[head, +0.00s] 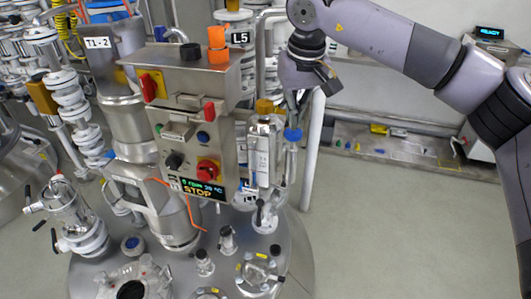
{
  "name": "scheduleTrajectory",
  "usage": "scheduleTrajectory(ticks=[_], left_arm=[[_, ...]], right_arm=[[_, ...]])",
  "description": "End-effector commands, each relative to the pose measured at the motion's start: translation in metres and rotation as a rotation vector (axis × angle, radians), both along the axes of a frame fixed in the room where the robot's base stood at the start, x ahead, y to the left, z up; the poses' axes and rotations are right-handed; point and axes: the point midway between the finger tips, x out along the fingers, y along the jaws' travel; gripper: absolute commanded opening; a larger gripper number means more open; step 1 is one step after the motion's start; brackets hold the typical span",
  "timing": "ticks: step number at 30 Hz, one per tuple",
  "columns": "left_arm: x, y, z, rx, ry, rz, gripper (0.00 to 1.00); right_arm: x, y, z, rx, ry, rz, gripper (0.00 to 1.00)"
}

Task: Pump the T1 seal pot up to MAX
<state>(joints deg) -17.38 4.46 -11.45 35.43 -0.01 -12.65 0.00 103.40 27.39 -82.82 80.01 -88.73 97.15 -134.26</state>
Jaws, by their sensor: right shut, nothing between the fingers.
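The seal pot (263,150) appears to be the slim upright metal vessel with a pale front strip and a brass-coloured cap, just right of the control box. The level and any MAX mark on it are too small to read. A blue knob (292,135) on a thin upright stem stands close to its right side; it looks like the pump handle. My right gripper (297,108) comes down from above, its fingers shut and empty just over the blue knob. I cannot tell whether they touch it. My left gripper is out of view.
A control box (198,125) with red knobs and a display reading STOP stands left of the pot. A sign T1-2 (98,42) is on the vessel behind. Valves and nozzles crowd the reactor lid (225,270) below. The floor (400,220) at right is clear.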

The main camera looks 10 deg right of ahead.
Motion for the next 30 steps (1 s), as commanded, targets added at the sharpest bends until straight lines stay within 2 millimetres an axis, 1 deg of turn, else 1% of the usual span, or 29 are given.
scheduleTrajectory(ticks=[15, 30], left_arm=[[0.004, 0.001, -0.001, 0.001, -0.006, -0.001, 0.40], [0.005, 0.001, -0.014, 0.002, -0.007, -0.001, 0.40]], right_arm=[[0.000, 0.000, -0.001, 0.000, 0.000, 0.000, 0.00], [0.000, 0.000, -0.026, 0.000, 0.001, 0.000, 0.00]])
